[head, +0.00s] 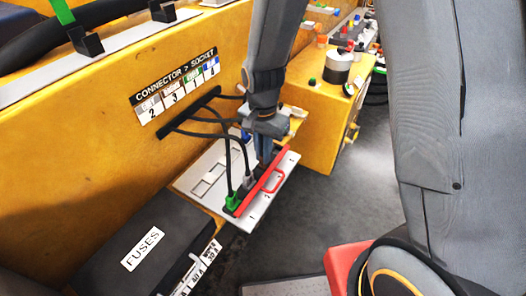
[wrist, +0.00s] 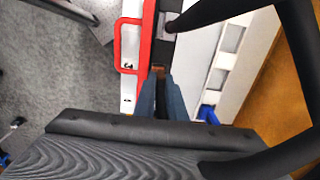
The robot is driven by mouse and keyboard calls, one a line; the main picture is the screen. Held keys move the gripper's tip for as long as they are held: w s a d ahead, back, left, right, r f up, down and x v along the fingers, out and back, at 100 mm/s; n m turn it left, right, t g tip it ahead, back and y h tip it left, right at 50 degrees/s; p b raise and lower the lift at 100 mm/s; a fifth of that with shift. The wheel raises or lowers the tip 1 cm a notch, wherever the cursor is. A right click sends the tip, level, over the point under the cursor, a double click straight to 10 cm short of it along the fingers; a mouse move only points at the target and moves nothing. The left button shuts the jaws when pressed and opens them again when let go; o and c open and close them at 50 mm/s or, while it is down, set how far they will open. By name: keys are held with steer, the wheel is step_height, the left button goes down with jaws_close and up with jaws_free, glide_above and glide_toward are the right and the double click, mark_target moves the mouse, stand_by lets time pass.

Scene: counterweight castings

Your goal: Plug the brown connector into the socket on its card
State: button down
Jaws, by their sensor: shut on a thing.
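My gripper (head: 266,158) points down over the dark socket strip (head: 240,208) beside its red guard (head: 275,182). In the wrist view its fingers (wrist: 161,90) are shut on the brown connector (wrist: 159,71), of which only a small part shows. The fingers hide it in the head view. I cannot tell whether it is seated or just above the strip. The card (head: 177,85) on the yellow wall lists connectors and sockets; the number under the brown entry looks like 3.
The green connector (head: 232,202) and the grey connector (head: 249,183) stand in the strip, with black cables rising from them. A blue connector (wrist: 208,114) lies off the strip. A black fuses box (head: 140,250) is at front left. Grey floor is open at right.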

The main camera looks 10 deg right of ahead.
steer(key=shift+f, duration=0.4)
steer(key=c, duration=1.7)
jaws_free()
steer(key=shift+c, duration=0.2)
steer(key=shift+r+b, duration=1.15)
steer(key=shift+r, duration=2.75)
steer(key=s+d+f+n+b, duration=0.1)
steer(key=s+d+n+b, duration=0.1)
steer(key=d, duration=0.4)
steer(key=s+d+f+n+t+b, duration=0.1)
steer(key=s+d+n+b, duration=0.1)
steer(key=s+d+n, duration=0.3)
steer(key=shift+s+d+n, duration=0.3)
steer(key=shift+d, duration=0.6)
